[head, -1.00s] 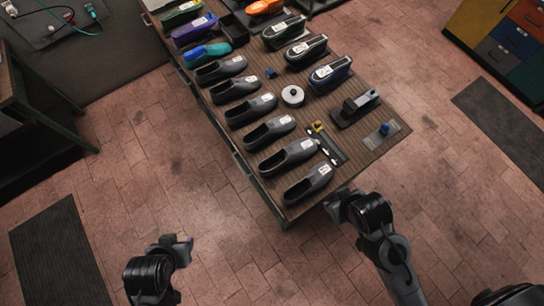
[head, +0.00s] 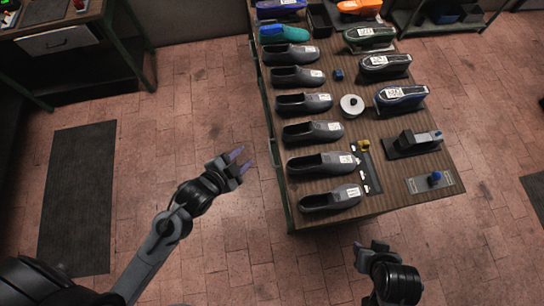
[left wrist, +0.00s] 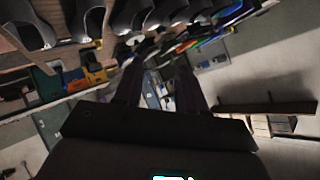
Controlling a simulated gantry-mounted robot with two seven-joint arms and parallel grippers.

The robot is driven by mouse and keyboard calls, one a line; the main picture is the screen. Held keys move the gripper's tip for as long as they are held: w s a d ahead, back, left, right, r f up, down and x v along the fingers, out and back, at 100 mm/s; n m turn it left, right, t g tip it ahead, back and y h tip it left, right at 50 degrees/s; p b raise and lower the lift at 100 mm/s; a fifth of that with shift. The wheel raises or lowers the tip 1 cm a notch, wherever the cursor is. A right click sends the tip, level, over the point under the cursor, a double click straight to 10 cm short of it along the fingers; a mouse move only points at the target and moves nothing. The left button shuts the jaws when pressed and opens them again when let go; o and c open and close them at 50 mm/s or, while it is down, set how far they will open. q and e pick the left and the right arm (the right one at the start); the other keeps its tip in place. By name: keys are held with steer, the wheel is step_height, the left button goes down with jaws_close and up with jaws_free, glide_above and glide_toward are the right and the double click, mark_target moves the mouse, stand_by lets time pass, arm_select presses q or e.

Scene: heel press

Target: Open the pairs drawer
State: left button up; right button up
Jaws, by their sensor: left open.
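The workbench (head: 400,198) carries rows of shoes, and its left side faces my left gripper. Thin handle-like bars show along that side (head: 273,152), seen steeply from above. I cannot read a label, so I cannot tell which front is the pairs drawer. My left gripper (head: 241,163) is open and empty, over the floor a little left of the bench side and apart from it. Its two fingers also show in the left wrist view (left wrist: 158,92). My right gripper (head: 372,250) is below the bench's near edge, apart from it; its jaw opening is unclear.
Several dark shoes (head: 313,131) line the bench's left edge. A white round item (head: 351,105) and a black tool (head: 412,144) stand further right. Another bench with a pale drawer front (head: 58,40) is at upper left. A dark mat (head: 80,195) lies on open floor.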

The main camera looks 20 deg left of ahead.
arm_select(q)
steer(key=w+d+f+m+t+h+b, duration=0.1)
steer(key=w+f+m+t+h+b, duration=0.3)
steer(key=f+b, duration=0.65)
steer(key=m+h+b, duration=0.5)
steer(key=m+b, duration=0.5)
steer(key=b, duration=2.7)
glide_toward(271, 153)
steer(key=shift+t, duration=0.4)
steer(key=x, duration=0.3)
steer(key=b+x, duration=0.1)
steer(key=x, duration=0.2)
steer(key=f+b+x, duration=0.1)
steer(key=x, duration=0.2)
steer(key=shift+w+d, duration=0.25)
steer(key=shift+d, duration=0.2)
arm_select(e)
step_height(271, 153, down, 52)
arm_select(q)
steer(key=shift+c, duration=0.3)
arm_select(e)
steer(key=shift+a, duration=0.1)
arm_select(q)
jaws_close()
